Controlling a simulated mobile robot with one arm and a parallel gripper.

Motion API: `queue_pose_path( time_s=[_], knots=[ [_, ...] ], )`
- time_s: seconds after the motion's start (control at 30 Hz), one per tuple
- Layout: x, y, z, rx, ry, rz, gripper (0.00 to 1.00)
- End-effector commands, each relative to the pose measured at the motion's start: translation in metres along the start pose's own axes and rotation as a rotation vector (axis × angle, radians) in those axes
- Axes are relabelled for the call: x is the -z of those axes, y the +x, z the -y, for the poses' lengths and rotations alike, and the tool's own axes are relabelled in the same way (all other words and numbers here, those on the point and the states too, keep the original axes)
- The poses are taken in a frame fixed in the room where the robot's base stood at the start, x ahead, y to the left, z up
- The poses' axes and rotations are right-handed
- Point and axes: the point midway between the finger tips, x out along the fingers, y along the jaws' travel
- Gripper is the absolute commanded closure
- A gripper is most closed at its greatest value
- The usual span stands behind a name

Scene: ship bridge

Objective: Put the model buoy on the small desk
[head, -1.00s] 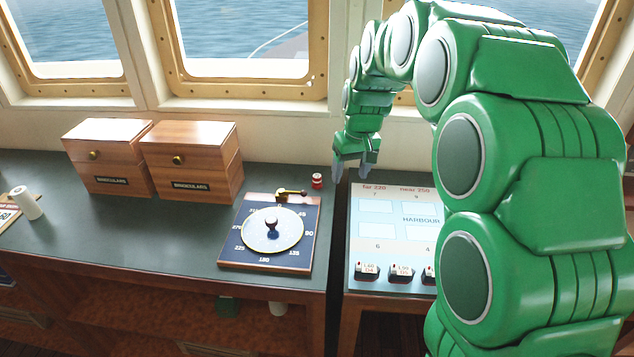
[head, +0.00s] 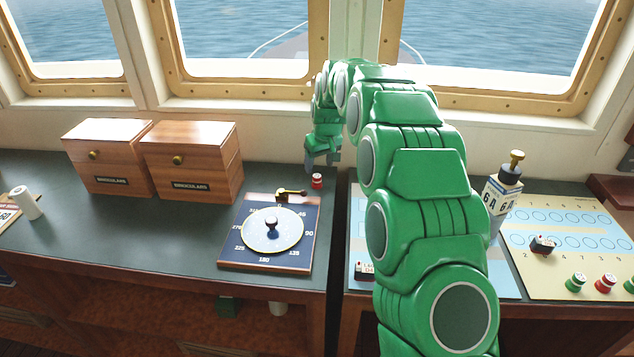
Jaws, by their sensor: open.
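A small red and white object (head: 317,181), which looks like the model buoy, stands on the long dark green counter (head: 120,240) near its right end. My gripper (head: 322,163) hangs fingers down just above and behind it in the picture, open and empty. It appears apart from the object, though the depth gap is hard to judge. To the right, across a narrow gap, is a separate wooden desk (head: 350,318), probably the small desk. Its top carries a pale blue chart board, mostly hidden by my arm.
Two wooden binocular boxes (head: 190,160) stand left of my gripper. A compass-dial board (head: 296,258) with a brass pointer (head: 290,192) lies close in front.

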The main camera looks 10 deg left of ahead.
Motion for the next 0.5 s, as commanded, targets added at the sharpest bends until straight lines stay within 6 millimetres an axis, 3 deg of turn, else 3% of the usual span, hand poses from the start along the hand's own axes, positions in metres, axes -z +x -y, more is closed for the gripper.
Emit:
queue_pose_path(
  time_s=[0.5],
  knots=[
    [-0.002, 0.048, 0.000, 0.000, -0.001, 0.002, 0.35]
  ],
)
